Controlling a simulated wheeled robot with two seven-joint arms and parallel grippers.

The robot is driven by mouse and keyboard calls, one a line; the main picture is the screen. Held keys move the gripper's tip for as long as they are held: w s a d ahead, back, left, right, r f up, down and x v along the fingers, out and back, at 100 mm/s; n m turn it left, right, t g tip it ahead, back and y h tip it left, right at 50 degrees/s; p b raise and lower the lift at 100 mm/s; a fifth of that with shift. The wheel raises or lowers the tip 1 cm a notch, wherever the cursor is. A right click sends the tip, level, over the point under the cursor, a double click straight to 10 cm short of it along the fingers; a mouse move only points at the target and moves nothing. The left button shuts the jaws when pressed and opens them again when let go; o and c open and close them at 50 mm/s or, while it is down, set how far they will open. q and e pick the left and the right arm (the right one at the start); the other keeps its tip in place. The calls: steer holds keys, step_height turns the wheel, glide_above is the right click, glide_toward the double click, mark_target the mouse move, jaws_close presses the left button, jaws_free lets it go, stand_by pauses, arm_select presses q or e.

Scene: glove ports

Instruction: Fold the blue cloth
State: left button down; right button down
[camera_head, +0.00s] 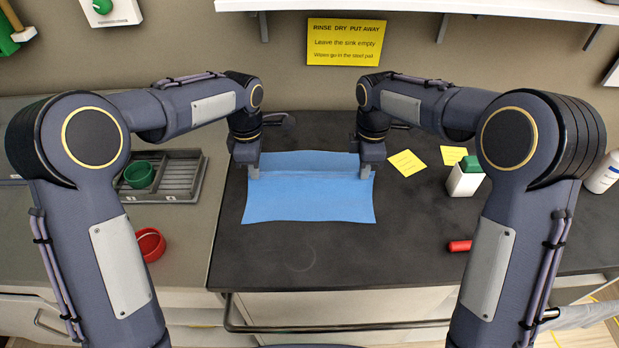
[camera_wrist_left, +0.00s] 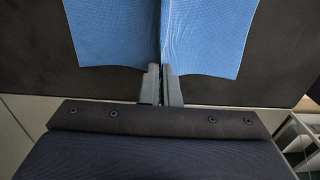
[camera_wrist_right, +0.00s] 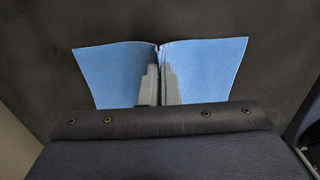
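The blue cloth (camera_head: 308,202) lies on the dark countertop, with a raised crease running across it between my two grippers, nearer its far edge. My left gripper (camera_head: 253,173) is at the cloth's left edge. In the left wrist view its fingers (camera_wrist_left: 161,70) are close together with a ridge of cloth (camera_wrist_left: 205,35) pinched between them. My right gripper (camera_head: 366,173) is at the cloth's right edge. In the right wrist view its fingers (camera_wrist_right: 160,68) are shut on the other end of the ridge of cloth (camera_wrist_right: 208,70). Part of the far edge is hidden by the grippers.
Yellow notes (camera_head: 407,162) and a white box with a green top (camera_head: 464,178) stand to the right. A red cylinder (camera_head: 460,246) lies near the front right. Counter before the cloth is clear.

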arm_select(q)
steer(key=shift+r+p, duration=0.3)
steer(key=shift+r, duration=0.4)
arm_select(e)
steer(key=shift+r, duration=0.7)
